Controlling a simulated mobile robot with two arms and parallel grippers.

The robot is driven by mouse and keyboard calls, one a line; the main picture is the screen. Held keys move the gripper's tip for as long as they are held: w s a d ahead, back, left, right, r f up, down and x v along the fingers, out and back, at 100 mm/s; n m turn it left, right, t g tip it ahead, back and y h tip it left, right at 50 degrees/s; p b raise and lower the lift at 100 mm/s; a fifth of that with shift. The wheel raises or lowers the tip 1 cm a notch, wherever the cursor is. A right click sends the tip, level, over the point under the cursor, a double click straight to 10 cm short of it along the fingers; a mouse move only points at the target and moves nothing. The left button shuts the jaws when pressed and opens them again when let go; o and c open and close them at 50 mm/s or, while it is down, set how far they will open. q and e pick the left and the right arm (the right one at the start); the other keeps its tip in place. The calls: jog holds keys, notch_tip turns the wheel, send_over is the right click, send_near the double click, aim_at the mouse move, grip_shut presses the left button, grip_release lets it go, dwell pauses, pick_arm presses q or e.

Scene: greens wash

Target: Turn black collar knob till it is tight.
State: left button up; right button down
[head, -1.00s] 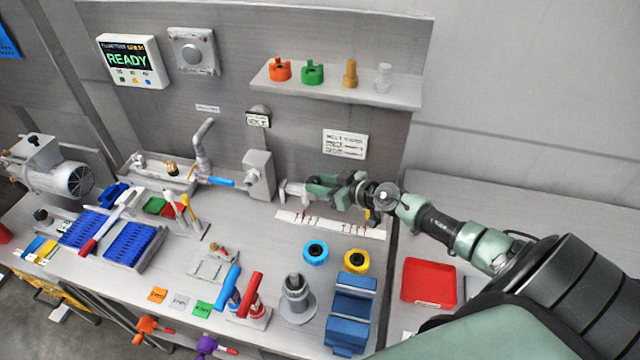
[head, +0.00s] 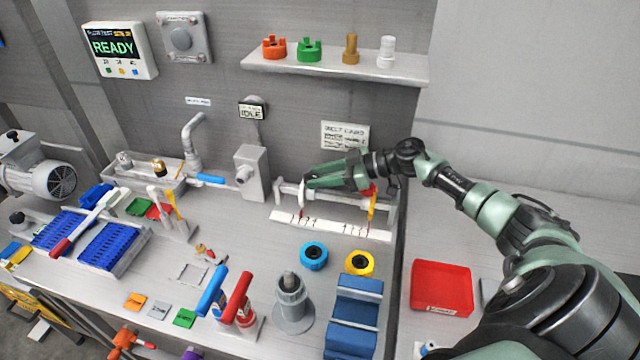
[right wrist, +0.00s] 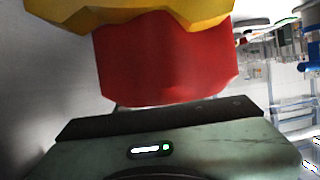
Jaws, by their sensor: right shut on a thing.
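My right gripper (head: 310,181) reaches in from the right to a pale rail fixture (head: 338,194) at the back of the bench. A yellow and red part (head: 372,203) sits at the fixture's right end, under the gripper's body. In the right wrist view a red block (right wrist: 165,60) and a yellow part (right wrist: 130,12) fill the space before the green gripper body. My left gripper is not in view.
A white marked strip (head: 335,226) lies before the fixture. A grey box (head: 252,172) stands left of it. A blue ring (head: 313,256), a yellow ring (head: 359,263), a grey post (head: 291,300) and a blue block (head: 354,318) stand in front. A shelf (head: 340,75) is above.

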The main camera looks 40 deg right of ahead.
dwell(0.5)
jog(key=c, duration=0.9)
grip_release()
jog(key=shift+d, duration=0.1)
jog(key=shift+s+d, duration=0.2)
jog(key=shift+d, duration=0.05)
jog(key=b+v, duration=0.2)
jog(key=v, duration=0.4)
jog(key=shift+s+d, duration=0.15)
jog(key=shift+s+d+r, duration=0.15)
jog(key=shift+d+r, duration=0.05)
jog(key=shift+r, duration=0.15)
